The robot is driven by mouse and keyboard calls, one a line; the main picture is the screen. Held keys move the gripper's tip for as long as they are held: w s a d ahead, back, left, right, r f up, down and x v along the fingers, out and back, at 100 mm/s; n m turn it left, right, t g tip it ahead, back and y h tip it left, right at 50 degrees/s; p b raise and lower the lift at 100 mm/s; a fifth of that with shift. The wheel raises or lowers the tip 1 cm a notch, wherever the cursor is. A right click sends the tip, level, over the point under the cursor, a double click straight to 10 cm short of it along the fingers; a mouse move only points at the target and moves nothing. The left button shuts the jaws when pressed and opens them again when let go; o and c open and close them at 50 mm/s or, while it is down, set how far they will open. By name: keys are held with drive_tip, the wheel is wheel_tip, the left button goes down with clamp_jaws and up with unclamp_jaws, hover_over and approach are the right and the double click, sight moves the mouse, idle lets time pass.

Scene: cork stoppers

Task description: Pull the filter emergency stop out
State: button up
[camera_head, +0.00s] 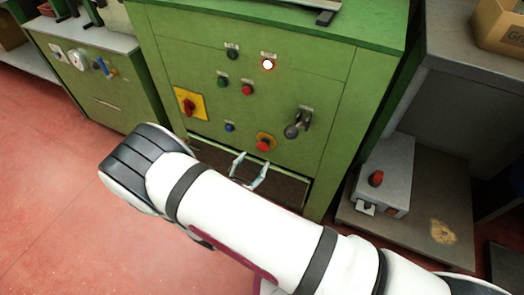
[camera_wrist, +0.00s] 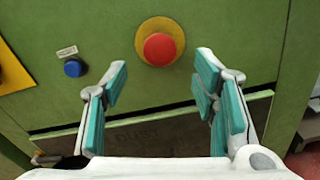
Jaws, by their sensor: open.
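A red mushroom-head emergency stop (camera_head: 263,145) on a yellow round plate sits low on the front of the green cabinet (camera_head: 165,55). It also shows at the top centre of the wrist view (camera_wrist: 159,49). No label naming it can be read. My gripper (camera_head: 250,162) is open and empty, just below the button in the head view. In the wrist view my two fingers (camera_wrist: 160,78) stand apart to the lower left and lower right of the button. They do not appear to touch it.
A blue button (camera_wrist: 74,68) is left of the stop. A lever switch (camera_head: 296,128), a red rotary switch on a yellow plate (camera_head: 189,105) and a lit lamp (camera_head: 268,64) share the panel. A grey box with a red knob (camera_head: 376,178) stands at right.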

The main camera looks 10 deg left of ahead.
sight(261, 149)
drive_tip(key=b+x, duration=0.1)
drive_tip(key=x, duration=0.6)
drive_tip(key=shift+b, duration=0.35)
